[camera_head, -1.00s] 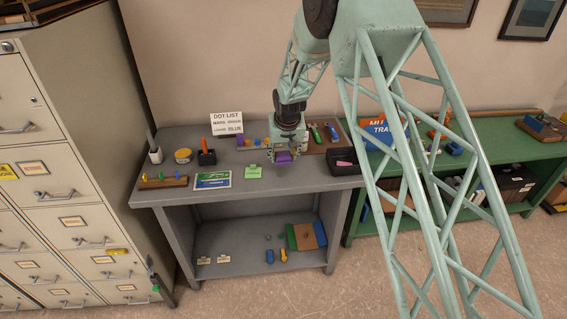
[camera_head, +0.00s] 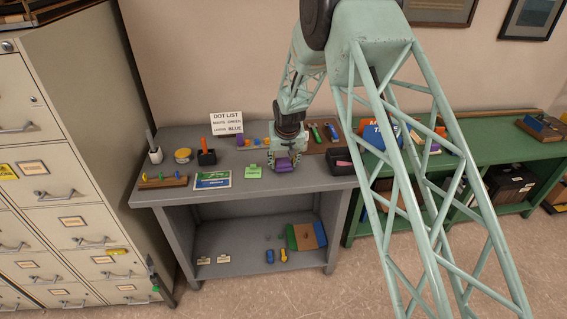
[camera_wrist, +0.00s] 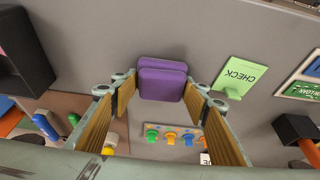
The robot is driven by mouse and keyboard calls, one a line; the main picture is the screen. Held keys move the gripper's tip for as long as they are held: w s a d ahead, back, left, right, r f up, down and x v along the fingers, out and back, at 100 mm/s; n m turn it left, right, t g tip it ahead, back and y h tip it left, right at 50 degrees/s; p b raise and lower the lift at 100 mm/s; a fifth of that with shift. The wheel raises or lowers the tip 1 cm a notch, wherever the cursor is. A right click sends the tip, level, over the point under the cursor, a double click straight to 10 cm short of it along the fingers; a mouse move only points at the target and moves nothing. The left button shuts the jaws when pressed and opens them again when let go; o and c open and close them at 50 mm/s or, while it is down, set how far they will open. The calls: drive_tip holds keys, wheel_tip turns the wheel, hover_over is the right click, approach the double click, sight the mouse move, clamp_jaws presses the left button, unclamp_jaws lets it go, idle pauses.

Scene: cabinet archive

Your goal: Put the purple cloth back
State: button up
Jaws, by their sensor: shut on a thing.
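The purple cloth (camera_head: 283,165) is a small folded pad, and it lies between the fingers of my gripper (camera_head: 285,160), close above or on the grey bench top near its front edge. In the wrist view the cloth (camera_wrist: 161,80) sits between the two fingertips of my gripper (camera_wrist: 160,92), which is shut on it. I cannot tell whether its underside touches the bench.
A "DOT LIST" sign (camera_head: 227,123) stands at the back. The grey bench (camera_head: 225,187) has bare room around the gripper.

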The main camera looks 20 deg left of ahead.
drive_tip(key=shift+f, duration=0.1)
drive_tip(key=o, duration=1.1)
drive_tip(key=shift+c, duration=0.2)
drive_tip(key=v, duration=1.2)
idle(0.3)
